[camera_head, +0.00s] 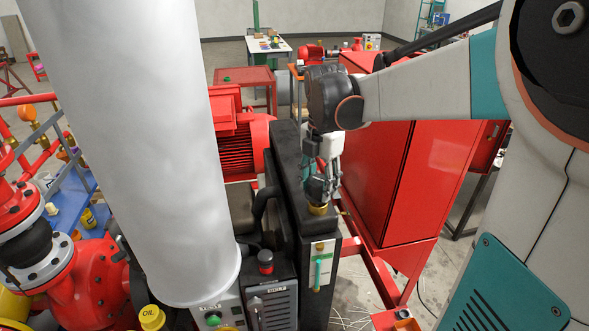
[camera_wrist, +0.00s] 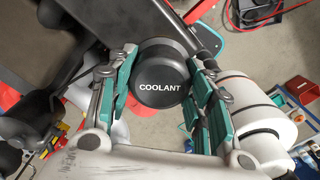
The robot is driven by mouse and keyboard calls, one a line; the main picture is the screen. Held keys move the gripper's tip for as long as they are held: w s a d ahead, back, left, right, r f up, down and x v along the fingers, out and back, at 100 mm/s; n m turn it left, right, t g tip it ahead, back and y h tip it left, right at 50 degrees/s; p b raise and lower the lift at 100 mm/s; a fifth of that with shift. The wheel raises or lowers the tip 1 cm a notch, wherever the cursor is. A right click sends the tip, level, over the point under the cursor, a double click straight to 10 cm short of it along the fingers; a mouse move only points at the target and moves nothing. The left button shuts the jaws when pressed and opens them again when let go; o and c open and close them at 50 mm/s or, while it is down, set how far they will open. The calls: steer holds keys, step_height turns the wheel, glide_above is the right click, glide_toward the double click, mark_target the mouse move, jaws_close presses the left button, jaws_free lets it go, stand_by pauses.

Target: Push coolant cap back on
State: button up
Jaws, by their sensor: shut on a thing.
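The coolant cap (camera_wrist: 161,86) is a round black cap with the white word COOLANT, seen from above in the wrist view. My gripper (camera_wrist: 162,88) has a green-padded finger on each side of the cap and is shut on it. In the head view my gripper (camera_head: 318,190) points down above the brass filler neck (camera_head: 318,208) on top of the narrow black tank (camera_head: 292,165). I cannot tell whether the cap touches the neck.
A tall red cabinet (camera_head: 385,180) stands close to the right of the tank. A red motor (camera_head: 237,145) stands to its left. A control box with a red button (camera_head: 265,262) and a yellow oil cap (camera_head: 152,318) are in front, left of the tank.

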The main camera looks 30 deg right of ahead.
steer(key=shift+f+b, duration=0.85)
steer(key=shift+f, duration=0.25)
steer(key=o, duration=1.2)
steer(key=shift+o, duration=0.2)
step_height(320, 180, up, 10)
steer(key=shift+r, duration=0.2)
steer(key=shift+s+r, duration=0.1)
steer(key=shift+r, duration=0.75)
